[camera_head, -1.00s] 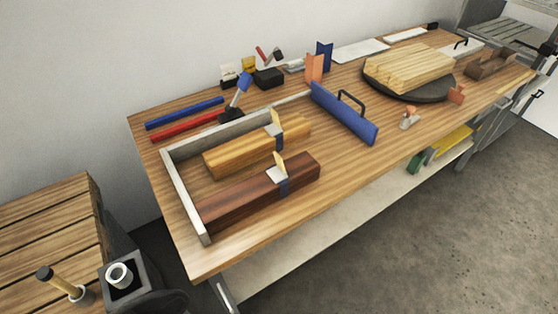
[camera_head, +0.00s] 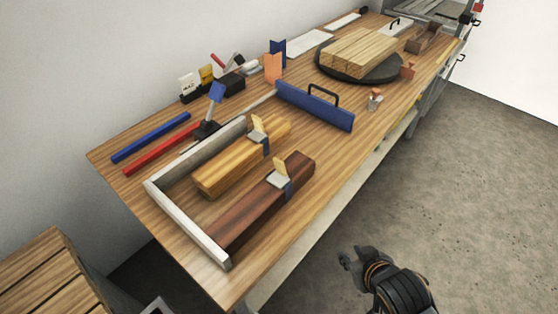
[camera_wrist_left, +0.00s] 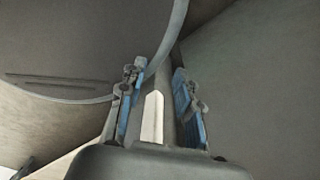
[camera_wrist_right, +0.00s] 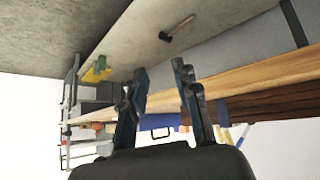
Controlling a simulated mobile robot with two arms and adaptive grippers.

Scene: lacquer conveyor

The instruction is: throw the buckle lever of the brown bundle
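The brown bundle (camera_head: 262,205) lies on the bench inside the corner of a pale L-shaped fence. A blue strap (camera_head: 288,188) goes around it, with a grey buckle (camera_head: 278,180) on top. Its cream lever (camera_head: 281,166) stands up from the buckle. In the right wrist view the brown bundle (camera_wrist_right: 275,104) shows beyond the bench edge. My right gripper (camera_head: 350,257) is off the bench's front side, over the floor, empty; its fingers stand apart in the right wrist view (camera_wrist_right: 160,75). My left gripper (camera_wrist_left: 158,75) is open and empty, away from the bundle.
A lighter bundle (camera_head: 235,160) with its own buckle lies behind the brown one. The pale fence (camera_head: 190,225) borders them left and behind. A blue handled bar (camera_head: 315,107) stands to the right. Red (camera_head: 162,149) and blue (camera_head: 150,137) bars lie at the back left.

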